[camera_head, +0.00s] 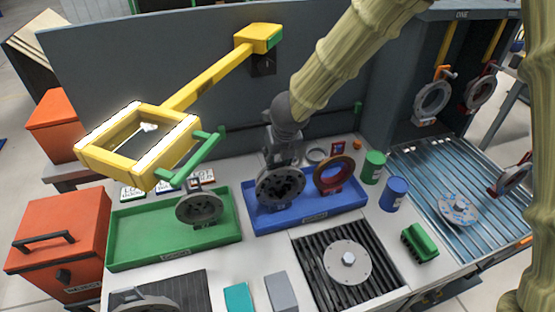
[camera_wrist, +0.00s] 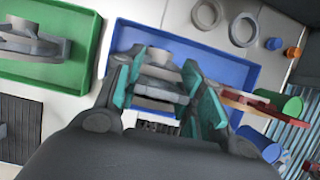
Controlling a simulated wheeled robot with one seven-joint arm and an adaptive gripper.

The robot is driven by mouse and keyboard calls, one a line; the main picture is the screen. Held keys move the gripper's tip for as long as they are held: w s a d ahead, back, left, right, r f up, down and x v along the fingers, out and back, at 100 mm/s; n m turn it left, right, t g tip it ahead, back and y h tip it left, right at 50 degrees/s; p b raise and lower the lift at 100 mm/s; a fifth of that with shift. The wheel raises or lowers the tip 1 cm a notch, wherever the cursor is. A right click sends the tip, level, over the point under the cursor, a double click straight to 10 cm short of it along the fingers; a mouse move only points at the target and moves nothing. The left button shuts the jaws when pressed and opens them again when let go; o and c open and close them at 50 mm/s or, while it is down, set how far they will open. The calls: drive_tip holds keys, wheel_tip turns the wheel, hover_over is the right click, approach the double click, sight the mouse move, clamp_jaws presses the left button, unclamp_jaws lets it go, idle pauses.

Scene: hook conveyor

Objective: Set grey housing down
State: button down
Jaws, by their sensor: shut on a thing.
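My gripper (camera_head: 281,150) points down over the left part of the blue tray (camera_head: 262,229). It is shut on a grey round housing (camera_head: 280,187), a flanged disc with a dark centre, held upright on its edge. In the wrist view the housing (camera_wrist: 160,73) sits between the teal finger pads of my gripper (camera_wrist: 168,85), with the blue tray (camera_wrist: 240,72) around and below it. Whether its lower edge touches the tray floor I cannot tell. Another grey housing (camera_head: 199,208) stands in the green tray (camera_head: 130,240).
A yellow-framed magnifier (camera_head: 137,145) overhangs the green tray. A dark grate (camera_head: 309,265) with a round plate lies in front.

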drive_tip(key=shift+f, duration=0.45)
drive_tip(key=shift+f, duration=0.1)
drive_tip(key=c, duration=0.9)
unclamp_jaws()
drive_tip(key=v, duration=1.2)
